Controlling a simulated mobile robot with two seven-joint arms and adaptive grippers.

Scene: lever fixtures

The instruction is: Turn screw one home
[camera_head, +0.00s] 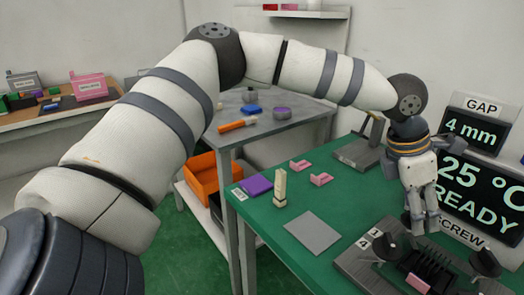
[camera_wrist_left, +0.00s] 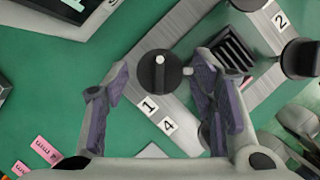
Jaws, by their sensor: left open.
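Screw one is taken to be the round black knob (camera_head: 387,248) beside the label "1" (camera_head: 375,232) on the grey fixture (camera_head: 352,262). In the left wrist view the knob (camera_wrist_left: 160,77) has a raised bar across its top and lies between my finger pads. My left gripper (camera_head: 424,226) is open, pointing down above the fixture; its fingers (camera_wrist_left: 160,82) appear on both sides of the knob. I cannot tell how far above it they are, and no contact shows. My right gripper is not in view.
Another black knob (camera_head: 485,263) stands right of the dark ribbed block (camera_head: 428,268). Displays behind read "4 mm" (camera_head: 470,133) and "25 °C READY" (camera_head: 483,195). A beige upright piece (camera_head: 281,188), pink pieces (camera_head: 321,179) and a grey plate (camera_head: 313,232) occupy the green table.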

